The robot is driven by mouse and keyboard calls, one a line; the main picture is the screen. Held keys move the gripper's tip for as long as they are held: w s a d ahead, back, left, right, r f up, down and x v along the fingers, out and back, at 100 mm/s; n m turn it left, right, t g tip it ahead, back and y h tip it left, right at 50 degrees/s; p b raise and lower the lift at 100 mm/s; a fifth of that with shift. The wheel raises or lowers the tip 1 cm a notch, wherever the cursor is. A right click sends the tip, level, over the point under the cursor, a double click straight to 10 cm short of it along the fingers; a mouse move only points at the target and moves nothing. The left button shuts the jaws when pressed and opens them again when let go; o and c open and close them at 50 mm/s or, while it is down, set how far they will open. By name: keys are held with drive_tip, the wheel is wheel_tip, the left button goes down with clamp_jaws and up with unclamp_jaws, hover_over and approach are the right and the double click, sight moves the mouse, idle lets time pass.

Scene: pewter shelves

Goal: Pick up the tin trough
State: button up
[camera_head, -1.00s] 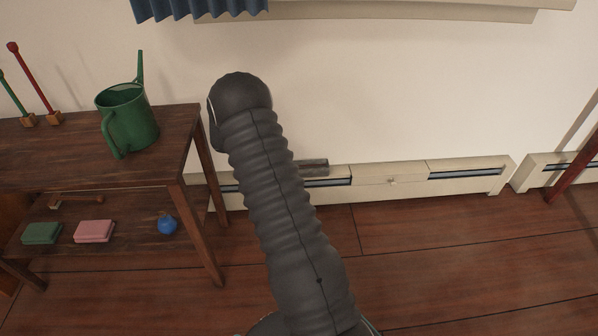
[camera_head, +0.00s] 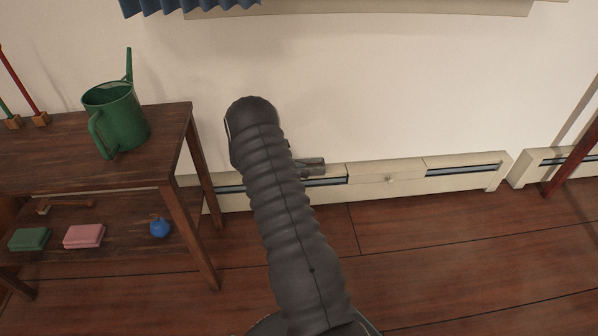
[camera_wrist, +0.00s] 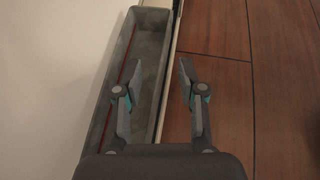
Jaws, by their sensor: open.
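A long grey open trough (camera_wrist: 150,45), which I take for the tin trough, lies along the wall in the wrist view. It has a pale rim and a thin red line inside. My gripper (camera_wrist: 160,80) is open and empty over it. The left finger is above the trough's inside, and the right finger is past its right edge, over the floor side. The near end of the trough is hidden by my gripper. In the head view my arm hides most of that area; small grey parts beside it, at the heater top, are probably my gripper (camera_head: 312,167).
A cream baseboard heater (camera_head: 392,182) runs along the wall. A brown wooden shelf unit (camera_head: 60,160) stands left, with a green watering can (camera_head: 118,122) on top and a pink block (camera_head: 84,236), a green block (camera_head: 30,239) and a blue round thing (camera_head: 160,228) below. The floor (camera_head: 440,260) at right is clear.

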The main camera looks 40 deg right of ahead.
drive_tip(key=shift+d+f, duration=0.1)
drive_tip(key=shift+d, duration=0.1)
clamp_jaws()
